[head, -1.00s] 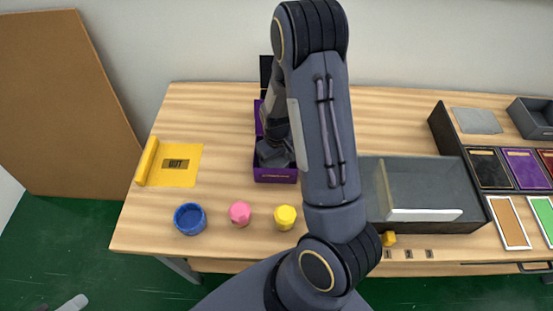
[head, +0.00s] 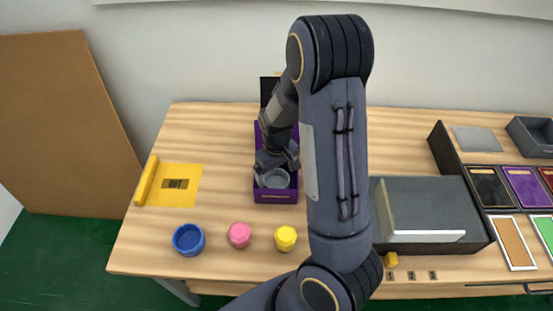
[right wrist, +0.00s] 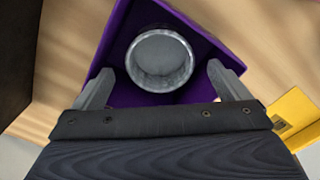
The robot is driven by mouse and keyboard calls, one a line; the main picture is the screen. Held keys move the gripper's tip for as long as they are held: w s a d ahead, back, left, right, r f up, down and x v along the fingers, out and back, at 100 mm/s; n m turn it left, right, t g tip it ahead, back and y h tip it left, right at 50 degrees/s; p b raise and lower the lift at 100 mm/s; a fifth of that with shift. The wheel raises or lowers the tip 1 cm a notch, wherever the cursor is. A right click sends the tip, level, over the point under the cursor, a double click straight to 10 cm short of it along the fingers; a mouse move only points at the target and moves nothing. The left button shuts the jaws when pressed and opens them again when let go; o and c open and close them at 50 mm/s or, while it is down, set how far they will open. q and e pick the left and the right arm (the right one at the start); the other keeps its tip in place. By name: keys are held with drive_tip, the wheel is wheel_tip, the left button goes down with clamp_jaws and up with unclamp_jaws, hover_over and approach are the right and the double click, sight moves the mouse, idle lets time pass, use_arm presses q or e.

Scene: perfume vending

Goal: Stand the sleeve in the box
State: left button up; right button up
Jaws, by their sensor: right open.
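The sleeve (head: 278,179) is a grey round hollow cylinder inside the purple box (head: 276,197). In the right wrist view the sleeve (right wrist: 160,60) shows from above with its round rim toward the camera, so it stands upright within the box walls (right wrist: 116,35). My right gripper (head: 277,161) is above the box, behind and over the sleeve. Its two fingers (right wrist: 160,75) are spread apart on either side of the sleeve, with gaps between them and it. The box's black lid (head: 268,88) is partly hidden behind my right arm. My left gripper is not in view.
A blue ring-shaped piece (head: 188,239), a pink cap (head: 239,235) and a yellow cap (head: 285,238) stand in front. A yellow mat (head: 186,192) lies left. A grey-topped case (head: 425,200) and colored cards (head: 524,187) are right. The table between mat and box is clear.

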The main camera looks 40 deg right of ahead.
wheel_tip(320, 180, up, 7)
drive_tip(key=s+a+r+t+y, duration=0.2)
drive_tip(key=s+a+r, duration=0.4)
drive_tip(key=s, duration=0.2)
drive_tip(key=s+a+r+m+t+y, duration=0.1)
drive_tip(key=s+a+r+t, duration=0.2)
drive_tip(key=s+a+r, duration=0.3)
drive_tip(key=shift+s+a+r+t+y, duration=0.3)
drive_tip(key=shift+s+a+y, duration=0.15)
drive_tip(key=shift+s, duration=0.75)
